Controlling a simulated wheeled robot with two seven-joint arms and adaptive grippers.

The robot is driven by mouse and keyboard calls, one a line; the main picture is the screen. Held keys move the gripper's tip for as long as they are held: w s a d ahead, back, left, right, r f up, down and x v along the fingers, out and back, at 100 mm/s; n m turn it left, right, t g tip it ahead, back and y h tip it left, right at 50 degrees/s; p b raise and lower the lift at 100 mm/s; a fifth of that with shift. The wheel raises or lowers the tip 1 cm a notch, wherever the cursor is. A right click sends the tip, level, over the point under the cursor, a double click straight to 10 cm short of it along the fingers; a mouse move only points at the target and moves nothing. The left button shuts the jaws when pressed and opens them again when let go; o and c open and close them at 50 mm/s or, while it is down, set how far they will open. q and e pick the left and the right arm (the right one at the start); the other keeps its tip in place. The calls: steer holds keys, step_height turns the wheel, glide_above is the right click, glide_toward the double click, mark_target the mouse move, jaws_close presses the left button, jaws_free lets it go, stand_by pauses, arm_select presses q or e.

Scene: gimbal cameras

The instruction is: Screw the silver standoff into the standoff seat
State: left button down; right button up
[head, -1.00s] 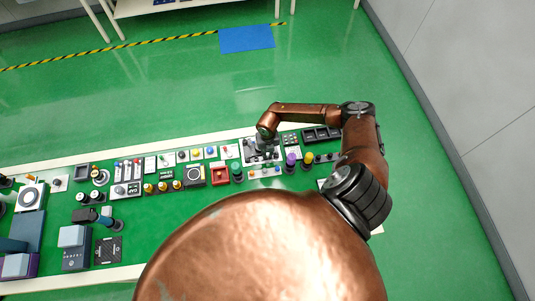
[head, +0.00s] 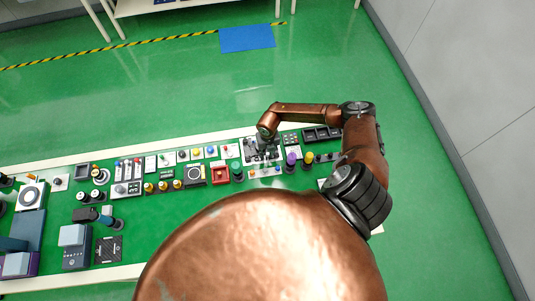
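My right arm reaches over the far right part of the table, and my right gripper (head: 262,146) points down at a light panel (head: 249,159) with dark parts on it. The gripper is small and dark here, and I cannot tell whether its fingers are open or shut. I cannot make out the silver standoff or its seat; they may be hidden under the gripper or too small to see. My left gripper is not in view.
The green table (head: 150,211) holds many small panels, knobs and buttons. A red box (head: 220,174), a green knob (head: 237,172), a purple knob (head: 291,159) and a black tray (head: 322,134) stand near the gripper. My copper-coloured body hides the table's front right.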

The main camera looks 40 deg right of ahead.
steer(key=shift+d, duration=0.1)
steer(key=shift+r, duration=0.15)
step_height(320, 180, up, 12)
stand_by(0.3)
steer(key=shift+o, duration=0.2)
steer(key=n+b, duration=1.1)
steer(key=b, duration=0.5)
glide_above(267, 153)
step_height(267, 153, down, 5)
steer(key=shift+s+r, duration=0.1)
steer(key=shift+r, duration=0.05)
steer(key=shift+n+b, duration=0.4)
steer(key=shift+b, duration=0.1)
steer(key=shift+s+f, duration=0.1)
steer(key=shift+f, duration=3.7)
steer(key=shift+c, duration=0.7)
